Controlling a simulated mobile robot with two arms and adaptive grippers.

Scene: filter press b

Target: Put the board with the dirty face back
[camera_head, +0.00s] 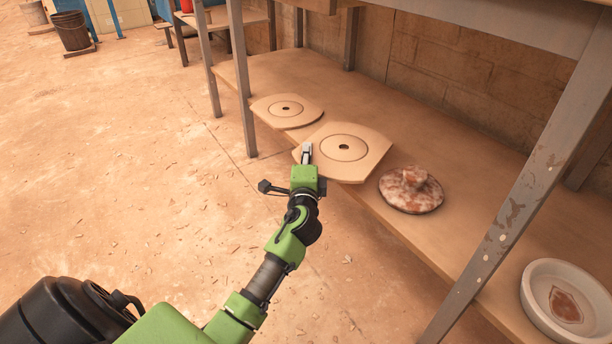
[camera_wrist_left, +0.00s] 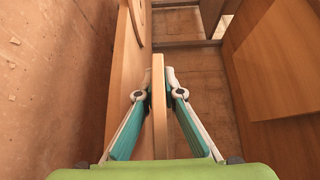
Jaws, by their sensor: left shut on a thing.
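Two wooden boards with clipped corners, a ring groove and a centre hole are at the lower shelf (camera_head: 330,108). The farther board (camera_head: 286,108) lies flat near the front edge. The nearer board (camera_head: 362,158) reaches out over the front edge. My left gripper (camera_head: 306,150) is shut on its left edge. In the left wrist view my fingers (camera_wrist_left: 158,95) pinch the board's thin edge (camera_wrist_left: 158,110) from both faces. The upper faces look clean; the undersides are hidden. I cannot tell whether the held board touches the shelf. My right gripper is not in view.
A pale round dish (camera_head: 568,302) with a brown patch stands farther right. Metal legs (camera_head: 520,200) and the tabletop above limit the room.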

